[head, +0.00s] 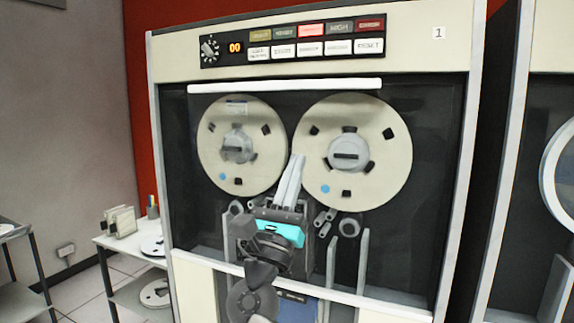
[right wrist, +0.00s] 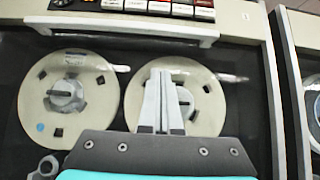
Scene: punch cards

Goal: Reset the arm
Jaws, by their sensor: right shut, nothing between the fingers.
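My right arm rises from the bottom of the head view. Its gripper (head: 293,168) points up in front of the tape drive, between the two reels, with its fingers together and empty. In the right wrist view the gripper (right wrist: 160,75) overlaps the right reel. The tape drive (head: 460,45) is a tall cream and black cabinet marked 1. It has a left reel (head: 215,160) and a right reel (head: 385,180). I cannot tell how far the fingertips are from the drive's front. My left gripper is not in view.
A control panel (head: 290,42) with a knob, an orange display and buttons tops the drive. A white bar (head: 285,85) runs above the reels. A white side table (head: 110,243) with cards and reels stands at left. Another cabinet (head: 540,40) stands at right. Floor (head: 75,300) shows at lower left.

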